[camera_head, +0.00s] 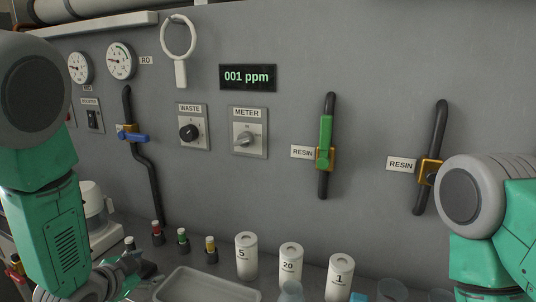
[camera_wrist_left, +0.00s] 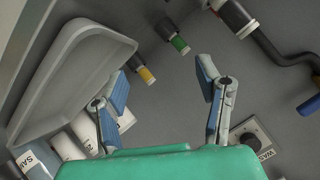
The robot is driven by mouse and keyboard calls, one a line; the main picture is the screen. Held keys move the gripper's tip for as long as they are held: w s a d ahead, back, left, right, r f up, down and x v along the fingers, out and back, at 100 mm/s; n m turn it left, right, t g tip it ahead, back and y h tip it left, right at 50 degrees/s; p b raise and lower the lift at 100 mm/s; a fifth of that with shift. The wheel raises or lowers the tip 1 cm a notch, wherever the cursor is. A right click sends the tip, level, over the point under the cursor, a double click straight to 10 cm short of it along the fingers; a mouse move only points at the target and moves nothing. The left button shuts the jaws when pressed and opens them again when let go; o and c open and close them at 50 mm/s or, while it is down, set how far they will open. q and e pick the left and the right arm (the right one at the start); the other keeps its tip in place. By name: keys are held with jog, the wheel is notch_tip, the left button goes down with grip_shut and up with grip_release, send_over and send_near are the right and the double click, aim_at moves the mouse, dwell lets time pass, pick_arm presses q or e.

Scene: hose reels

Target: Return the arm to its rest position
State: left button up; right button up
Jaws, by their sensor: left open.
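My left arm (camera_head: 45,220), green and grey, comes in from the left and hangs down in front of the wall. My left gripper (camera_head: 122,274) is low at the lower left of the head view, beside the grey tray, and partly cut off by the bottom edge. In the left wrist view the left gripper (camera_wrist_left: 162,72) has its two blue-padded fingers spread apart with nothing between them. My right arm (camera_head: 485,215) shows only as a joint and link at the right edge; its gripper is out of view.
A grey tray (camera_head: 205,286), several small capped vials (camera_head: 183,240) and white numbered canisters (camera_head: 246,257) stand on the bench near the left gripper. The wall holds a blue-handled valve (camera_head: 133,136), a green-handled valve (camera_head: 325,140), WASTE knob (camera_head: 189,132) and METER knob (camera_head: 245,138).

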pick_arm(q)
jog(key=s+f+n+g+y, duration=0.1)
jog(key=s+f+n+g, duration=0.35)
jog(key=s+f, duration=0.95)
jog(key=s+f+n+g, duration=0.2)
jog(key=s+g, duration=0.1)
jog(key=s, duration=0.7)
jog(key=s+f+n+g, duration=0.2)
jog(key=s+f+g, duration=0.1)
jog(key=s, duration=0.8)
jog(key=shift+s+d+y, duration=0.25)
jog(key=shift+d+y, duration=0.15)
jog(key=shift+w+g, duration=0.1)
jog(key=shift+g, duration=0.15)
jog(key=shift+c, duration=0.4)
